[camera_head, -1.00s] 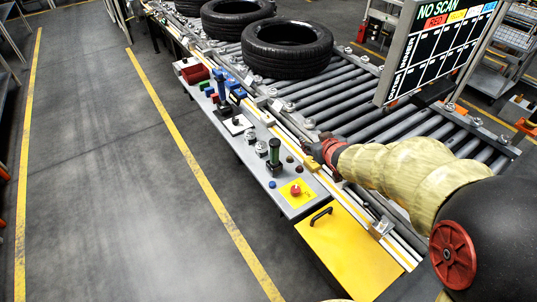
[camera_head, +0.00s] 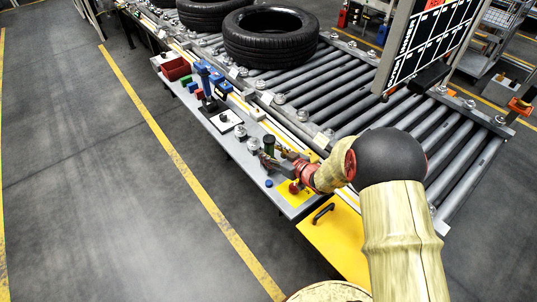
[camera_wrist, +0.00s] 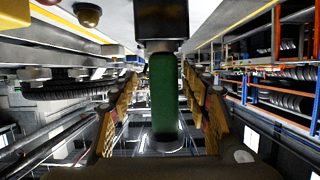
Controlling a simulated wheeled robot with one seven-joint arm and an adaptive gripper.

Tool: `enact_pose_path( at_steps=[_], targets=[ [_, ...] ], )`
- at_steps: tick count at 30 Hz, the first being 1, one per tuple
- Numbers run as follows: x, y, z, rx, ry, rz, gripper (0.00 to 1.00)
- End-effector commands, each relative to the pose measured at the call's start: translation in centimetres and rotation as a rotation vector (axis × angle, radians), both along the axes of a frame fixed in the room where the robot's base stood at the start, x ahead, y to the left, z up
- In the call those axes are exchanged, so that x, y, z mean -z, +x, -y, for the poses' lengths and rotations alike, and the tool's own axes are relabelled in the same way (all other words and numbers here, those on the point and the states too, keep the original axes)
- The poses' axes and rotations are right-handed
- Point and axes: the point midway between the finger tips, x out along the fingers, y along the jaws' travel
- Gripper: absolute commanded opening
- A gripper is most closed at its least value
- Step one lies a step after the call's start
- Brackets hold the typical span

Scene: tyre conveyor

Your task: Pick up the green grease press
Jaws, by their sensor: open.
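The green grease press (camera_head: 269,144) stands upright on the narrow grey bench, partly hidden by my gripper in the head view. In the wrist view its green cylinder (camera_wrist: 163,98) is between my two yellow-and-black fingers, with a dark block at one end. My gripper (camera_head: 272,158) is at the press, coming from the right. Its fingers are spread, with a visible gap on each side of the cylinder in the wrist view.
The bench (camera_head: 222,137) also holds metal knobs, a blue-handled tool (camera_head: 208,88), a red bin (camera_head: 175,68) and a red button on a yellow plate (camera_head: 291,187). The roller conveyor (camera_head: 350,100) with tyres (camera_head: 270,37) lies behind. A sign board (camera_head: 425,45) stands at right.

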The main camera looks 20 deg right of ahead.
Motion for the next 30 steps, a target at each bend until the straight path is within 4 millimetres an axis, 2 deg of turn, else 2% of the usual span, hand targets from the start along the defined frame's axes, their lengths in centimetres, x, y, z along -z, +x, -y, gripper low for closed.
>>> enact_pose_path(
  at_steps=[5,9,19,30],
  targets=[
    [0.3,2.3,-1.6,-0.004,0.000,0.002,0.47],
    [0.9,3.6,-2.1,-0.002,-0.001,0.001,0.47],
    [0.8,4.2,-2.2,0.002,-0.002,0.001,0.46],
    [0.8,4.2,-2.2,0.002,-0.002,0.001,0.25]
  ],
)
